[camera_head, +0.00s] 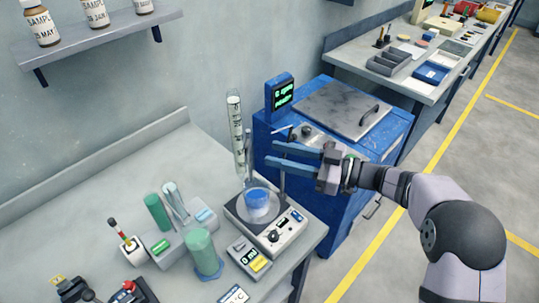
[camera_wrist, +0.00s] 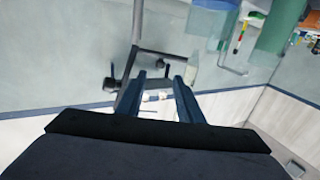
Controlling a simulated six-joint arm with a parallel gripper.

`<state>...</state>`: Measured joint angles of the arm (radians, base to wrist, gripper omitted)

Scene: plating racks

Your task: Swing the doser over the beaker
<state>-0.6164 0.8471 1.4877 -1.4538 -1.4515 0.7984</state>
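The doser (camera_head: 236,122) is a tall clear tube with dark markings, standing upright behind and left of the beaker in the head view. Its lower end is close to the beaker's rim in the picture; I cannot tell whether it is over the opening. The beaker (camera_head: 258,204) holds blue liquid and sits on the stirrer plate (camera_head: 272,238). My gripper (camera_head: 270,153) points left, beside the upright rod, its two blue fingers apart. In the wrist view my gripper (camera_wrist: 160,78) is open near a grey bar (camera_wrist: 160,53) with a dark knob (camera_wrist: 112,83); contact is unclear.
A blue cabinet (camera_head: 337,138) with a display (camera_head: 281,94) stands behind my gripper. The bench's left rear is clear.

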